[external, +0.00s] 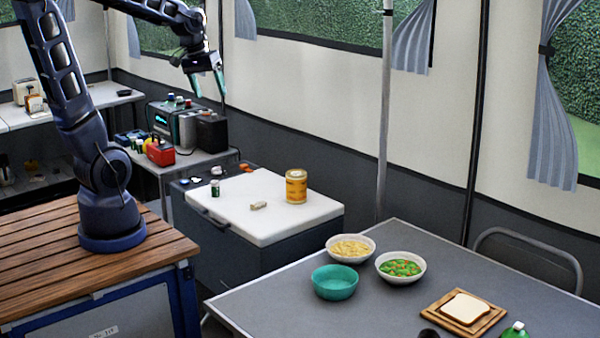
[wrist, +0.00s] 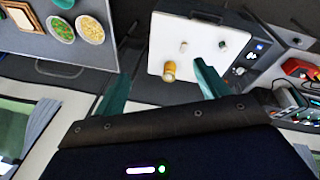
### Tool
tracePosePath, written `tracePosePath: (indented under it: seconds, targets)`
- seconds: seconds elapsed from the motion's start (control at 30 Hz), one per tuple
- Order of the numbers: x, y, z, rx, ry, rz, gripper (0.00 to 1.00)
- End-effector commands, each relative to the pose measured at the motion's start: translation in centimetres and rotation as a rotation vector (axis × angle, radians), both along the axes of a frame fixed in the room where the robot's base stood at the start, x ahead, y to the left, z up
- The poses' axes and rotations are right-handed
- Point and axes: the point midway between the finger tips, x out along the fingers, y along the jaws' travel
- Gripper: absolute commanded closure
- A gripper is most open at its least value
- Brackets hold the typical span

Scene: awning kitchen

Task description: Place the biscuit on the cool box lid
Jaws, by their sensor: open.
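The cool box lid (external: 285,218) is white and lies flat on the dark cool box. A small beige piece (external: 258,205), which looks like the biscuit, lies on the lid near its middle. It also shows in the wrist view (wrist: 183,47). My gripper (external: 208,84) is open and empty, raised high behind and left of the lid. In the wrist view my gripper (wrist: 164,60) has its teal fingers spread, with the lid (wrist: 160,28) in the distance beyond them. The beige piece is well apart from the fingers.
On the lid stand a yellow can (external: 296,187) and a small dark jar with a white cap (external: 215,188). The grey table (external: 265,300) at front right holds bowls and bread on a board. A tent pole (external: 384,120) stands behind it.

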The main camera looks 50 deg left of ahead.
Motion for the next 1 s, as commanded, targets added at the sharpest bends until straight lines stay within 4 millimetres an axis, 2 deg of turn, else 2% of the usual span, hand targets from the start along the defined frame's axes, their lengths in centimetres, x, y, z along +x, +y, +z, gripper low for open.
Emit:
tracePosePath:
  seconds: [0.03,0.3,0.5,0.7,1.0]
  targets:
    - [-1.3,-0.3,0.6,0.020,-0.022,-0.035,0.27]
    - [-7.4,-1.0,2.3,0.127,-0.111,-0.212,0.27]
    - [-10.6,-1.1,2.7,0.192,-0.157,-0.304,0.27]
    - [-11.8,-1.1,2.7,0.217,-0.173,-0.340,0.27]
    - [-11.8,-1.1,2.7,0.218,-0.172,-0.342,0.27]
